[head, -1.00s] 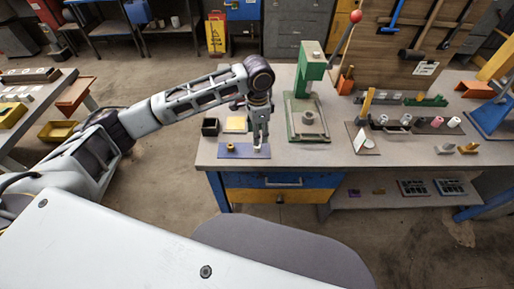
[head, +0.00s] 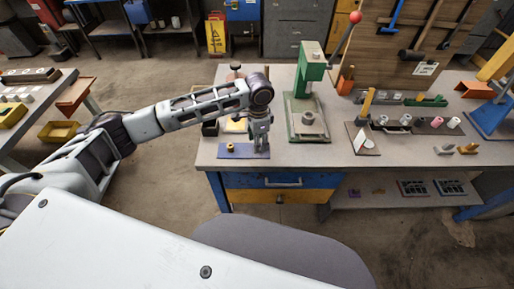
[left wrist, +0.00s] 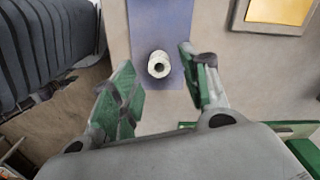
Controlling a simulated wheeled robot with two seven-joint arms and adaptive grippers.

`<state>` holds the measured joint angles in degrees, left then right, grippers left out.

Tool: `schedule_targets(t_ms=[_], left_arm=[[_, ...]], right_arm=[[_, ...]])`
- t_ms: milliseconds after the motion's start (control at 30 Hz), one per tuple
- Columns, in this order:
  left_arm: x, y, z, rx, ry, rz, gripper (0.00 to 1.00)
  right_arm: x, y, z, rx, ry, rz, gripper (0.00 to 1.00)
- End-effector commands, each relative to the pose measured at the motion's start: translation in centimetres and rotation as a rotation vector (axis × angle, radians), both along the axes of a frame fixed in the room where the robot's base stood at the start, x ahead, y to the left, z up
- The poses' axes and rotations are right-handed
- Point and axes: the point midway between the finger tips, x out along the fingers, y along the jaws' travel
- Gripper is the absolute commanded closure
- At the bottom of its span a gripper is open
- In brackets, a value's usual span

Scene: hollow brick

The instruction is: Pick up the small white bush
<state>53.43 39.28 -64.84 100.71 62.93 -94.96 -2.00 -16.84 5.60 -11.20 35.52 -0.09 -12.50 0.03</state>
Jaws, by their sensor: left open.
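The small white bush (left wrist: 159,64) is a pale ring-shaped cylinder with a dark hole, standing upright on the blue mat (left wrist: 160,20) near one end. My left gripper (left wrist: 156,68) is open, its two green-padded fingers on either side of the bush with gaps left to it. It does not look gripped. In the head view my left gripper (head: 272,148) points down at the right end of the blue mat (head: 235,153). The bush cannot be made out clearly there behind the fingers. My right gripper is not in view.
A brass bush (head: 230,147) stands on the mat's left part. The green press (head: 309,75) stands right of the gripper. Bench surface in front of the press is clear.

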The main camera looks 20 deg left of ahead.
Motion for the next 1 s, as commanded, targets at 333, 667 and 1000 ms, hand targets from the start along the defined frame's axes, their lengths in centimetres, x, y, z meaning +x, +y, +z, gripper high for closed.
schedule_targets(t_ms=[333,667,1000], left_arm=[[0.0,0.0,-2.3,0.000,-0.001,0.000,0.54],[0.0,0.0,-2.3,-0.001,-0.001,0.000,0.54],[0.0,0.0,-2.3,-0.001,-0.001,0.000,0.89]], right_arm=[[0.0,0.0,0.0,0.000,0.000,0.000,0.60],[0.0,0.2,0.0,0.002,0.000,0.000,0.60],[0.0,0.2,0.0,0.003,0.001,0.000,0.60]])
